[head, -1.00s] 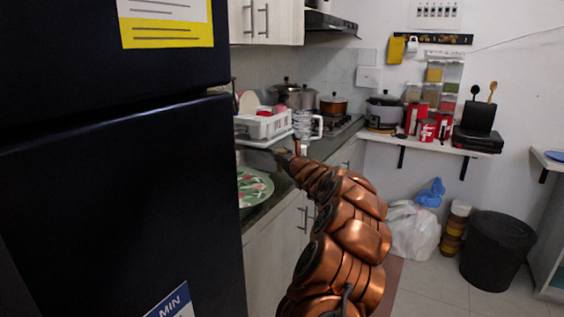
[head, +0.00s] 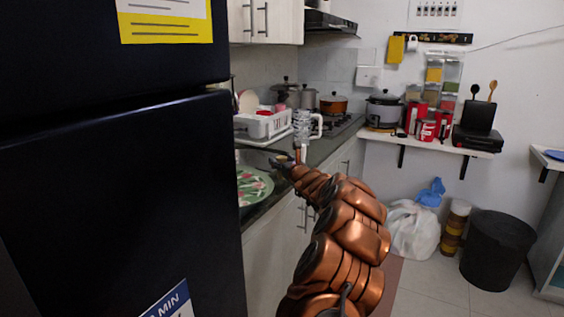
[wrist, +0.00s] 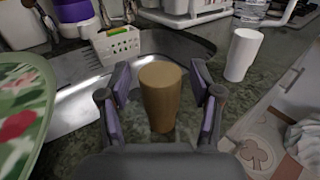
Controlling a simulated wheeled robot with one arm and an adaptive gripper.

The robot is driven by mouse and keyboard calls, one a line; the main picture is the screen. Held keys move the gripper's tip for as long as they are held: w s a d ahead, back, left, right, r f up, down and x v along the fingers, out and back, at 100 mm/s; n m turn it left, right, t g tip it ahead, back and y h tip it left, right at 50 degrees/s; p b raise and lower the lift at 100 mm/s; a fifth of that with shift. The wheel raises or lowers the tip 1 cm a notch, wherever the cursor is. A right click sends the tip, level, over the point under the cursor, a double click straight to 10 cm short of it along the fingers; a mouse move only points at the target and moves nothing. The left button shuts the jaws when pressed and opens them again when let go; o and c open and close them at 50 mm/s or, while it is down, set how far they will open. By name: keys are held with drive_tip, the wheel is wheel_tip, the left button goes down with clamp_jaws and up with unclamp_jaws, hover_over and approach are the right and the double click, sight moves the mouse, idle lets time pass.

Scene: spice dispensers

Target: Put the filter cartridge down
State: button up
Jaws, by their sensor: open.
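The filter cartridge, seen as a tan tapered cylinder (wrist: 160,98), stands upright between my fingers in the wrist view. Its base appears to be on the dark speckled counter (wrist: 190,148). My gripper (wrist: 162,95) is open, with one finger on each side of the cartridge and a visible gap at both sides. In the head view my gripper (head: 288,161) is small and dark, over the counter beside the sink; the cartridge is hard to make out there.
A white cup (wrist: 243,54) stands to the right of the cartridge, near the counter edge. The steel sink (wrist: 80,85) and a green-red patterned plate (wrist: 22,112) are at left. A white basket (wrist: 117,44) and dish rack (head: 263,123) are behind. The black fridge (head: 120,200) fills the head view's left.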

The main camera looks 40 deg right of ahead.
drive_tip(key=shift+r, duration=0.15)
drive_tip(key=shift+v, duration=1.15)
drive_tip(key=shift+b+v, duration=0.35)
drive_tip(key=shift+v, duration=0.5)
drive_tip(key=b+v, duration=0.1)
drive_tip(key=v, duration=0.7)
